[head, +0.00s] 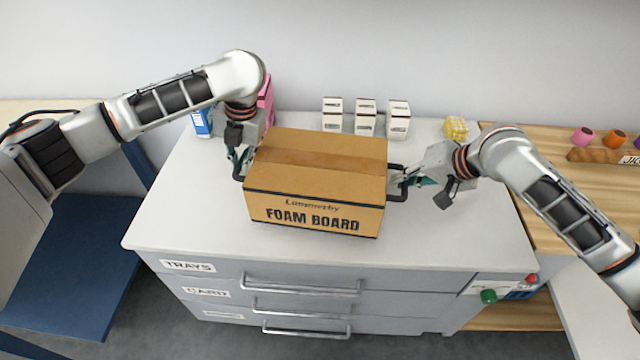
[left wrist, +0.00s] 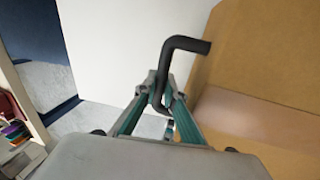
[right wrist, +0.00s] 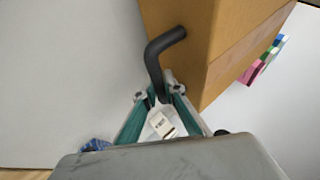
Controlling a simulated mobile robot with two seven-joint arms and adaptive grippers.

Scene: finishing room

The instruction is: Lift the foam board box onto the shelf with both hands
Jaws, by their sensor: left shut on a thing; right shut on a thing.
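The foam board box (head: 316,184) is a brown cardboard carton with FOAM BOARD printed on its front. It is over the white top of the drawer cabinet (head: 190,225); I cannot tell whether it touches the top. My left gripper (head: 240,172) is at the box's left side, shut on a black bent handle (left wrist: 185,45). My right gripper (head: 400,182) is at the right side, shut on the other black handle (right wrist: 158,55). The box also shows in the left wrist view (left wrist: 255,60) and the right wrist view (right wrist: 200,35). The shelf cannot be made out.
Several small white boxes (head: 365,117), a yellow item (head: 456,128), a blue carton (head: 202,122) and a pink item (head: 265,100) stand along the back of the cabinet. A wooden surface (head: 510,190) with coloured rolls (head: 583,137) is at right. The cabinet's front right top is clear.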

